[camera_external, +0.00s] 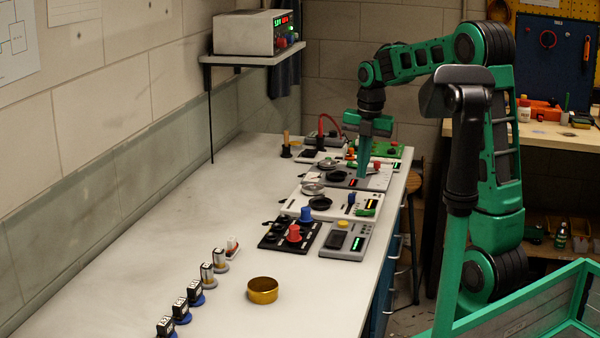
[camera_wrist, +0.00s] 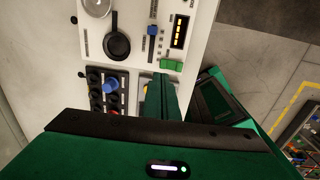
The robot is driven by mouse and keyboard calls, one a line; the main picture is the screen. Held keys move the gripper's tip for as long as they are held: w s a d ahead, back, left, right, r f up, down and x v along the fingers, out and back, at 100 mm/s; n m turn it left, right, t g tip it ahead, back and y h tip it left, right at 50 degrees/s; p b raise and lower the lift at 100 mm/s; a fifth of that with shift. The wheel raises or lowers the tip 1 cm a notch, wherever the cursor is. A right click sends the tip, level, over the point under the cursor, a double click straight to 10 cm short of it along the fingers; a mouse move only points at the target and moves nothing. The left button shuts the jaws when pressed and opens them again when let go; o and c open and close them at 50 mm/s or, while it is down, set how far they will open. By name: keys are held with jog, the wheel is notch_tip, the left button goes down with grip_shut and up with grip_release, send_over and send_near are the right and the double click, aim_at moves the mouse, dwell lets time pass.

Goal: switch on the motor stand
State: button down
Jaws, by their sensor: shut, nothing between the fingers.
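No label I can read tells which device is the motor stand. A white panel (camera_external: 312,209) carries a silver disc (camera_wrist: 97,5), a black disc (camera_wrist: 117,46), a blue slider (camera_wrist: 152,31), a lit yellow bar (camera_wrist: 180,32) and a green switch (camera_wrist: 172,65). Behind it, a grey panel (camera_external: 376,182) has a similar silver disc (camera_external: 328,164), black disc (camera_external: 336,176) and a red light. My gripper (camera_external: 362,174) is shut and empty, pointing down over the grey panel area. In the wrist view its green fingers (camera_wrist: 166,82) hide part of the bench; contact cannot be told.
A black knob panel (camera_external: 270,240) and a small grey unit (camera_external: 340,252) with a yellow button stand nearer. A brass ring (camera_external: 262,290) and several small labelled blocks lie in front. The bench's left side is clear. A green-framed box is at lower right.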

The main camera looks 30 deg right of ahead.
jog(key=shift+w+a+r, duration=0.15)
jog(key=shift+r, duration=1)
jog(key=shift+w+a+r, duration=0.1)
jog(key=shift+r, duration=1.05)
